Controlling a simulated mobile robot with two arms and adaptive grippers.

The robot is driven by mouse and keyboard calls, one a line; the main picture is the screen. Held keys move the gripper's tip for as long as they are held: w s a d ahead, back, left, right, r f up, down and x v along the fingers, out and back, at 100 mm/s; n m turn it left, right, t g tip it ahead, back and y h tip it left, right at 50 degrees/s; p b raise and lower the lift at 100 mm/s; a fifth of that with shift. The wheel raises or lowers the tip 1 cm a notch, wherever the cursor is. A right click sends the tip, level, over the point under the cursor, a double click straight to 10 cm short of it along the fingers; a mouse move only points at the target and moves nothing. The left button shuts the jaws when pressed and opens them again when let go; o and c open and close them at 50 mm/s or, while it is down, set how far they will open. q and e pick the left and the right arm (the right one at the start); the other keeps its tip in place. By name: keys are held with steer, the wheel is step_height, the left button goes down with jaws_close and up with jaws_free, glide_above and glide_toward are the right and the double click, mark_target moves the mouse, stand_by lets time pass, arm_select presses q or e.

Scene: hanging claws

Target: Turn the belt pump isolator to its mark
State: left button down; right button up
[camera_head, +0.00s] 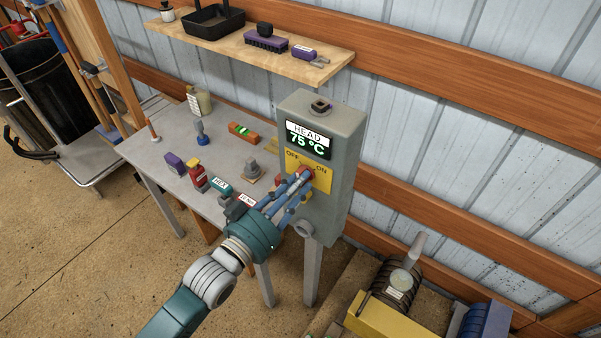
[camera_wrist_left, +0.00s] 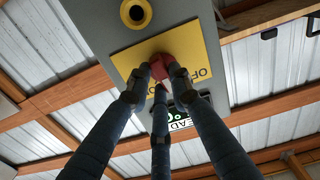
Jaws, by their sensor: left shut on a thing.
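The isolator is a red knob (camera_head: 307,171) on a yellow plate (camera_head: 322,182) marked OFF at left and ON at right, on the front of a grey box (camera_head: 345,150). A screen (camera_head: 308,141) above it reads HEAD 75 °C. My left gripper (camera_head: 301,180) reaches up from the lower left with its blue fingers shut on the knob. In the left wrist view the fingertips close around the red knob (camera_wrist_left: 163,68), and hide part of it and of the plate's lettering. Which way the knob points I cannot tell. My right gripper is not in view.
A grey table (camera_head: 160,142) left of the box holds bottles, labelled blocks and small tools. A wooden shelf (camera_head: 250,52) hangs above. A yellow-based machine (camera_head: 390,322) stands at lower right. A cart (camera_head: 85,165) stands at far left; the floor at lower left is open.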

arm_select(q)
steer(key=shift+n, duration=0.6)
steer(key=n+p, duration=0.2)
steer(key=n, duration=0.3)
steer(key=shift+r, duration=0.15)
steer(key=c, duration=1.9)
jaws_free()
steer(key=o, duration=0.6)
steer(key=shift+o, duration=0.2)
